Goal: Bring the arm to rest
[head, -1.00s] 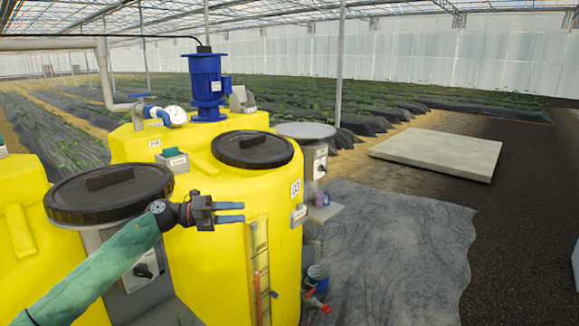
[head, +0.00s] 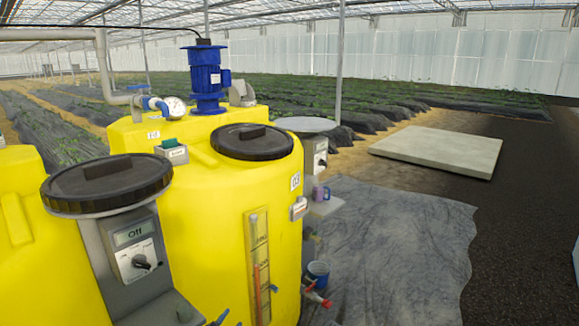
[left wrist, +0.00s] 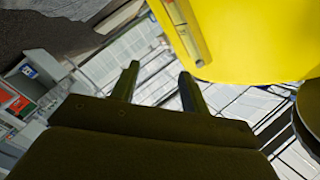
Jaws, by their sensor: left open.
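My left gripper (left wrist: 157,74) shows in the left wrist view with its two fingers apart and nothing between them. In the head view only small bluish tips of the left gripper (head: 229,319) show at the bottom edge, in front of the yellow tank (head: 205,235); the rest of that arm is out of the picture. In the left wrist view the yellow tank (left wrist: 255,35) fills the upper right, beyond the fingers. My right gripper is in neither view.
A grey control box (head: 133,255) reading "Off" stands under a black round lid (head: 108,183) at left. A blue motor (head: 207,80) stands on the tank. The grey sheet (head: 400,240) is mostly clear.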

